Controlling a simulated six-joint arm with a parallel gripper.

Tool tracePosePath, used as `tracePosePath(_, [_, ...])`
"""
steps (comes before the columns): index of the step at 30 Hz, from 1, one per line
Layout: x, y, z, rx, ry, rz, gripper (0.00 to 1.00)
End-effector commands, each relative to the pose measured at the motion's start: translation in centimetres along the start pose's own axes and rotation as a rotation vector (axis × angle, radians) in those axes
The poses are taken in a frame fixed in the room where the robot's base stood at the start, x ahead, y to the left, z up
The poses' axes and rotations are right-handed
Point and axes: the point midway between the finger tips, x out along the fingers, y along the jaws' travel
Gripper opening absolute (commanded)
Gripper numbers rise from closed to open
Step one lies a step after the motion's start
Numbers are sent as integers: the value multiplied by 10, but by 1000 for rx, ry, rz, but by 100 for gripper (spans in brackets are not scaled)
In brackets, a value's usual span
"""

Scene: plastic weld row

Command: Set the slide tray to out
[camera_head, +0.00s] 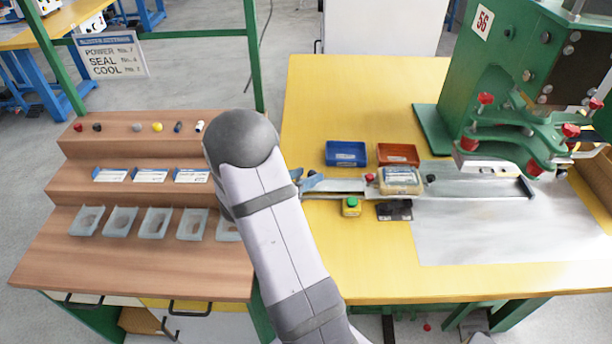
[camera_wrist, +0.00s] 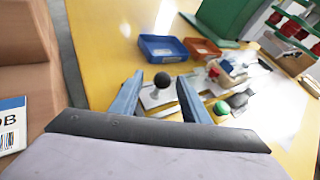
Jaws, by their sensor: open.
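The slide tray (camera_head: 340,185) is a pale metal strip on the yellow bench, with a clear-wrapped package (camera_head: 400,181) on it in front of the green press. A red knob (camera_head: 370,177) stands beside the package. In the wrist view a black ball knob (camera_wrist: 162,80) on a short stem stands on the pale plate at the tray's near end. My gripper (camera_wrist: 160,92) is open, with its blue fingers on either side of this knob; I cannot tell whether they touch it. In the head view my arm hides most of the gripper and this knob.
A blue bin (camera_head: 347,153) and an orange bin (camera_head: 397,154) sit behind the tray. A green button (camera_head: 351,203) and a dark pad (camera_head: 394,211) lie in front. The green press (camera_head: 530,90) stands right, the stepped wooden rack (camera_head: 130,255) left. The bench front is clear.

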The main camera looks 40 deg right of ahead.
Motion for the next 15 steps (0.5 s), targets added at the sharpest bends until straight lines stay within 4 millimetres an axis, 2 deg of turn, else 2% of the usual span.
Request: tracePosePath(15, [-62,1,0,0,-1,5,42])
